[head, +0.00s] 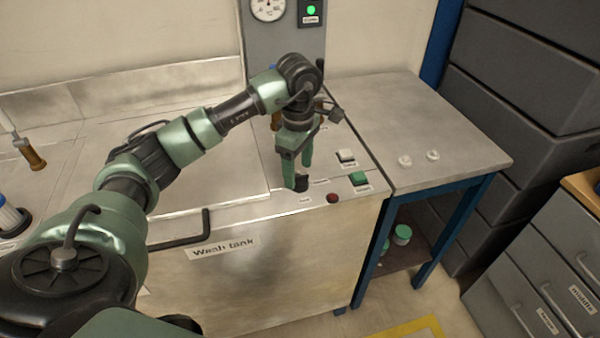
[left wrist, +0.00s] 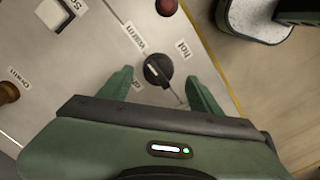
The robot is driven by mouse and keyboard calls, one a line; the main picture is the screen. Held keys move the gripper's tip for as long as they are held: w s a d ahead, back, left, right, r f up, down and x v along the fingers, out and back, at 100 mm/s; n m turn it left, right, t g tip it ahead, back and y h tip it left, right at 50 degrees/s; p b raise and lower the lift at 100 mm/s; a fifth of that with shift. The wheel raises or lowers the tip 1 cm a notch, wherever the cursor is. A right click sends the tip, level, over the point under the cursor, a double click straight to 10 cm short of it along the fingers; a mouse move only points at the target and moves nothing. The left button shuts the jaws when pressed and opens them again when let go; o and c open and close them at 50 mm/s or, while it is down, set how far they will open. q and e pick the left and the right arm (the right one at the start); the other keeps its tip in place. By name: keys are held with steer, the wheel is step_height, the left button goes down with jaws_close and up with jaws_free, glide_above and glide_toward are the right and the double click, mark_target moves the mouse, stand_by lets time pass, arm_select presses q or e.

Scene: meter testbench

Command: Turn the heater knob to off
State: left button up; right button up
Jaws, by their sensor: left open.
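The heater knob (head: 301,183) is a small black round knob on the front strip of the wash tank's steel top (head: 240,213). In the left wrist view the knob (left wrist: 157,70) has a short pale mark on it, with labels around it that read "warm", "hot" and what looks like "off". The mark seems nearest the "warm" side, but its exact setting is hard to tell. My left gripper (head: 299,172) points down over the knob. Its green fingers are open, one on each side of the knob, apart from it in the left wrist view (left wrist: 160,86). My right gripper is not in view.
A black handle (head: 205,225) is on the left. A side table (head: 440,135) with two small white items stands to the right.

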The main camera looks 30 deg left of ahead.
mark_target(299, 174)
arm_select(q)
step_height(299, 174, down, 2)
steer(key=shift+w+f, duration=0.15)
steer(key=shift+f, duration=0.35)
steer(key=c, duration=1.3)
steer(key=shift+c, duration=0.3)
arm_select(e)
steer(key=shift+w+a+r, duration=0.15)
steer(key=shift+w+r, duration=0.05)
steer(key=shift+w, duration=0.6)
